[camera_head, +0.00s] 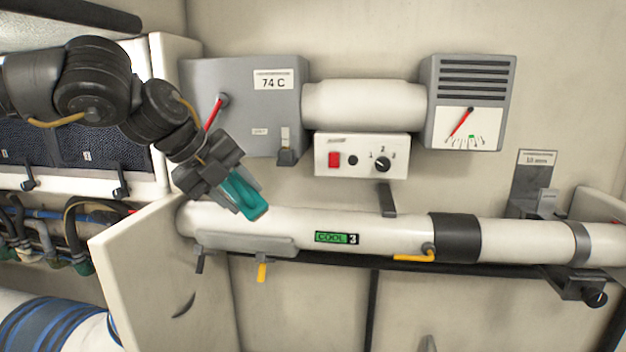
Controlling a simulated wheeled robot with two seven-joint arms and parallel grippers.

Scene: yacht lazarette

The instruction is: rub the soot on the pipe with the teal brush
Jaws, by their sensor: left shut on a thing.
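The white pipe (385,231) runs across the picture below the wall units, with a green COOL 3 label (337,238) on it. My left gripper (232,187) comes in from the upper left, above the pipe's left end. It is shut on the teal brush (244,195), which points down and to the right. The brush's lower end overlaps the pipe's upper edge in the picture; I cannot tell whether they touch. I cannot make out soot on the pipe; part of its left end is hidden behind the brush. My right gripper is not in view.
A grey box (240,120) with a red lever, a control panel (361,156) and a gauge box (470,104) sit above the pipe. A dark band (455,237) and yellow handle (414,257) are on the pipe. A pale panel (145,270) juts out at lower left.

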